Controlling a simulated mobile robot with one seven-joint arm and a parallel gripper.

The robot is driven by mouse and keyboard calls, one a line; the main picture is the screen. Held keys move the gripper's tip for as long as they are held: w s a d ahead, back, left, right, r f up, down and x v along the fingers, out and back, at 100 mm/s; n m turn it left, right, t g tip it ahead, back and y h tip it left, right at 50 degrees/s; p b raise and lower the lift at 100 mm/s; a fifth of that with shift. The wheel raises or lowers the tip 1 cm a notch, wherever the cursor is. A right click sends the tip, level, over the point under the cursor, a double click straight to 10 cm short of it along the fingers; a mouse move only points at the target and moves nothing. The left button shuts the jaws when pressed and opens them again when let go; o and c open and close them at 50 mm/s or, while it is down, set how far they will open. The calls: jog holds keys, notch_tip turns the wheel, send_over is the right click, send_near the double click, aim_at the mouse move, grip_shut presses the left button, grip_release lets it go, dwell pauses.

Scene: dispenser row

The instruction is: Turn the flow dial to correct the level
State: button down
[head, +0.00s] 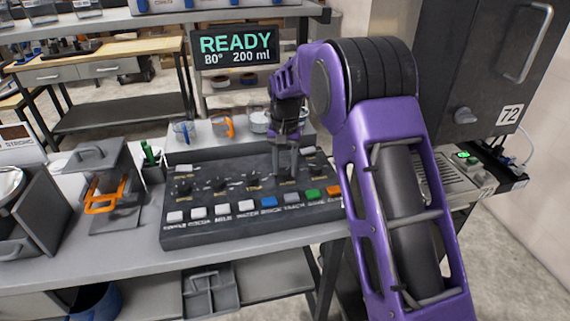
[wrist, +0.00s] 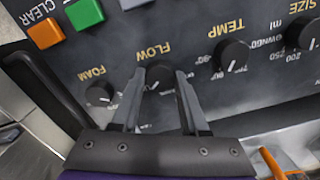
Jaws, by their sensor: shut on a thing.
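The black FLOW dial (wrist: 160,76) sits on the dark control panel (head: 240,225), between the FOAM dial (wrist: 99,94) and the TEMP dial (wrist: 231,56). My gripper (wrist: 160,80) is shut on the FLOW dial, one finger on each side of it. In the head view my gripper (head: 285,177) reaches straight down to the panel and hides the dial. The dial's pointer is hard to read between the fingers. The display (head: 236,47) above the panel reads READY, 80° and 200 ml.
A row of coloured buttons, including a green one (head: 313,195), runs along the panel's front. Cups, one with an orange handle (head: 222,127), stand on the ledge behind. A dark cabinet (head: 470,70) rises at right.

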aim_at(285, 170)
jog(key=shift+r+m, duration=0.1)
jog(key=shift+m, duration=0.4)
jog(key=shift+c, duration=2.1)
grip_release()
notch_tip(285, 170, up, 17)
jog(key=shift+r, duration=0.2)
